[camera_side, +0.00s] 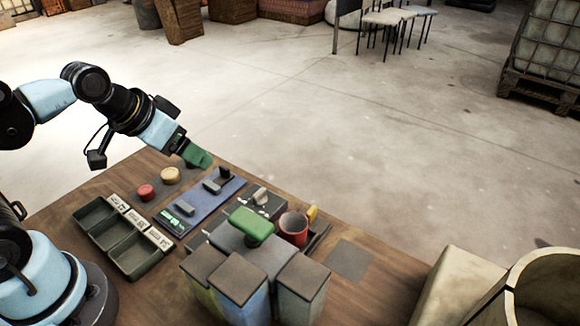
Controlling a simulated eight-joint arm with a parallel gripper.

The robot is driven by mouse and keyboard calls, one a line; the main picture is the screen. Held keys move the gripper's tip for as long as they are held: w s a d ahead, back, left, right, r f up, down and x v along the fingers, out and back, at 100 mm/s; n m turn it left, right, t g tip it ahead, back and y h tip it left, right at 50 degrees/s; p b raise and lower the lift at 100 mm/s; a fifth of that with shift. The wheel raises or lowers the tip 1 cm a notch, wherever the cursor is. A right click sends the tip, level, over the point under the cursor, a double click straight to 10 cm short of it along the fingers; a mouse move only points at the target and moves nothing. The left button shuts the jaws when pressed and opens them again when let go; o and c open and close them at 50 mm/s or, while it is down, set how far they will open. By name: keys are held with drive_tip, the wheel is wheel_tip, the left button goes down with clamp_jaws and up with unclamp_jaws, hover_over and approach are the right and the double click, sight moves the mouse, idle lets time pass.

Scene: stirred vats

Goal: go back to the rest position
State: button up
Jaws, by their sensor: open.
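My gripper (203,159) has green fingers and hangs at the end of my arm, above the far edge of the wooden table (148,296). It is open and I see nothing held in it; the gap between the fingers is hard to make out from this angle. It points down and right, beyond the blue panel (208,207) with its dark blocks. A red round knob (146,192) and a yellow round knob (170,175) lie below and left of it.
A dark compartment tray (105,237) stands at the left. Grey block-shaped vats (238,279) with a green piece (252,225) above them stand in front. A red cup (293,229) is beside them. A dark square (349,260) lies on the clear right part of the table.

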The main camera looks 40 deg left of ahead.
drive_tip(key=shift+s+a+r+n+t+y, duration=0.1)
drive_tip(key=shift+a+r+n+t+y, duration=0.1)
drive_tip(key=shift+a+n+t+y, duration=0.15)
idle(0.7)
